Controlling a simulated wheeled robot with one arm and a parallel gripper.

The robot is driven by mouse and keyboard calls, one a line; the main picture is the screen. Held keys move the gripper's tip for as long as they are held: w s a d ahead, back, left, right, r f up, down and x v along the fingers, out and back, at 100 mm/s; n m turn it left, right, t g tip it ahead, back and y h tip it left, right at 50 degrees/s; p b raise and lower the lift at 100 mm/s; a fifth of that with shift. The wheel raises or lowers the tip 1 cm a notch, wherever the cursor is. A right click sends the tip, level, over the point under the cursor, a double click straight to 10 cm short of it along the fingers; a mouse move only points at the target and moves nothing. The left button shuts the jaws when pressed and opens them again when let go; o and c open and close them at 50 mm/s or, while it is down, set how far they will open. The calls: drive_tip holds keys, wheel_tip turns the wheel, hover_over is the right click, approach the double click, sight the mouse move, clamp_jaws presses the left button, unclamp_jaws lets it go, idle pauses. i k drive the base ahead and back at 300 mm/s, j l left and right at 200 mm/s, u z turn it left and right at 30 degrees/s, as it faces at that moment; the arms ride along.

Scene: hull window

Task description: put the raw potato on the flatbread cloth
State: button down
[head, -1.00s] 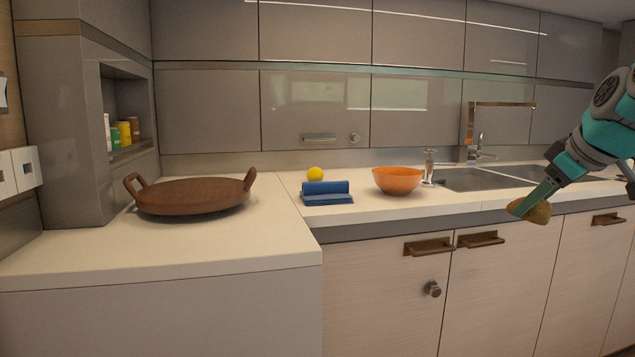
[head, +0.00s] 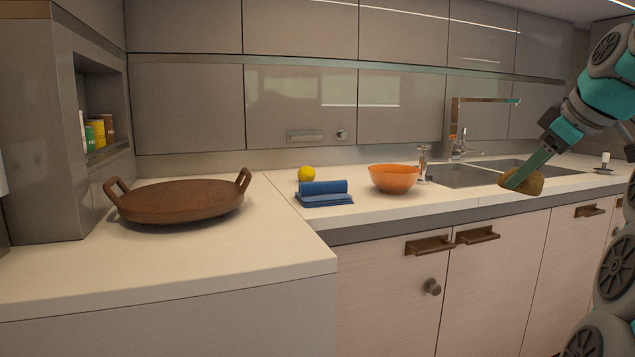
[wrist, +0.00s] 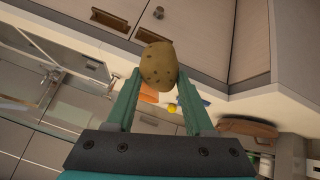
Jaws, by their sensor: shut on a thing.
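The raw potato (head: 527,181) is brown and speckled. My gripper (head: 512,180) is shut on it and holds it in the air in front of the counter's front edge, near the sink. In the wrist view the potato (wrist: 158,66) sits between the two green fingertips. The flatbread cloth (head: 324,194) looks like a blue cloth, partly rolled or folded, lying on the counter left of the orange bowl. My gripper is well to the right of the cloth and apart from it.
An orange bowl (head: 394,179) stands between the cloth and the sink (head: 462,176). A yellow lemon-like fruit (head: 307,174) lies behind the cloth. A brown two-handled pan (head: 182,203) stands on the left counter. The counter in front of the pan (head: 150,265) is clear.

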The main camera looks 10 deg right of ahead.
sight(323, 191)
drive_tip(key=i+j, duration=0.15)
drive_tip(key=j, duration=0.15)
drive_tip(key=i+j, duration=0.15)
drive_tip(key=j, duration=0.15)
drive_tip(key=i+j, duration=0.15)
drive_tip(key=j, duration=0.2)
drive_tip(key=i+j, duration=0.15)
drive_tip(key=j, duration=0.15)
drive_tip(key=z, duration=0.85)
